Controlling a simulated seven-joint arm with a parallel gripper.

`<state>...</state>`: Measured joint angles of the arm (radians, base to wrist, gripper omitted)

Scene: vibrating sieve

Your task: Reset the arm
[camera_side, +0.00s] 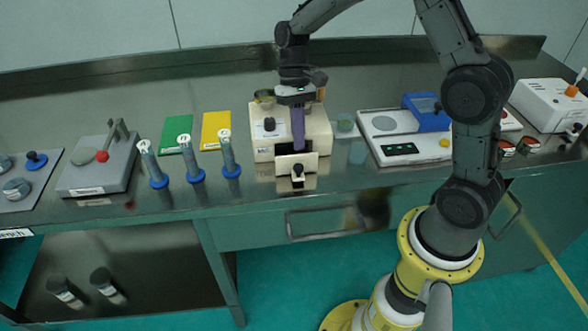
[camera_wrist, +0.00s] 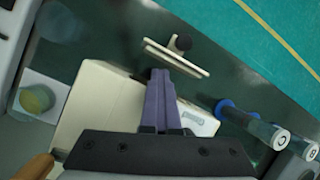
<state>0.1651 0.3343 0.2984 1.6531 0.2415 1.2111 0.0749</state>
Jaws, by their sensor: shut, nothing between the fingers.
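My gripper (camera_side: 298,147) points down in front of the white machine (camera_side: 318,132) at the middle of the bench. Its purple fingers are together with nothing between them. In the wrist view the closed fingers (camera_wrist: 161,74) reach over the machine's white body (camera_wrist: 100,105) toward a white front plate with a black knob (camera_wrist: 178,60). That front plate also shows in the side view (camera_side: 283,163), just below the fingertips. The fingertips look close to the plate; I cannot tell whether they touch. My gripper hides part of the machine's front and top.
Three blue-based tubes (camera_side: 190,160) stand left of the machine, near green (camera_side: 176,130) and yellow (camera_side: 213,127) plates. A grey device with a red knob (camera_side: 103,170) is farther left. A scale-like device (camera_side: 390,125) with a blue block (camera_side: 426,110) is right.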

